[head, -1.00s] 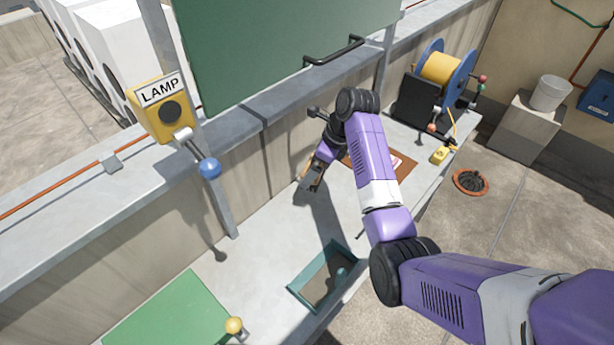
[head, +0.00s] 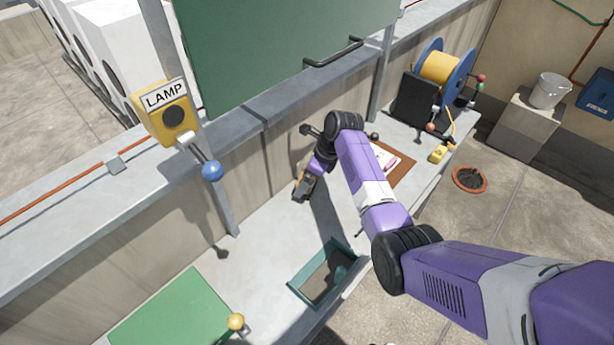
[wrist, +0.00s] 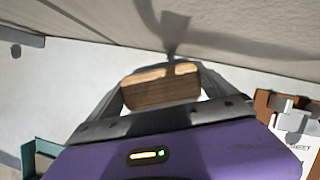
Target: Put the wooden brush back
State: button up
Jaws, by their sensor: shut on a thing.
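The wooden brush (wrist: 162,88) is between the fingers of my gripper (wrist: 163,95) in the wrist view. It shows as a tan block with a grooved side face. My gripper is shut on it. In the head view my gripper (head: 302,190) is over the grey worktop (head: 265,235), close to the wall at its back. The brush is mostly hidden there by the gripper. I cannot tell whether the brush touches the worktop.
A teal-framed opening (head: 297,291) lies in the worktop. A green panel (head: 170,315) with a yellow knob is at lower left. A brown board with papers (head: 402,170) lies to the right. A yellow cable reel (head: 440,68) stands beyond. A lamp lever (head: 211,171) hangs left.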

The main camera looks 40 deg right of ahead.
jog(key=shift+f, duration=0.15)
jog(key=o, duration=0.9)
jog(key=shift+o, duration=0.2)
jog(key=v, duration=1.2)
jog(key=shift+r, duration=0.2)
jog(key=shift+d, duration=0.1)
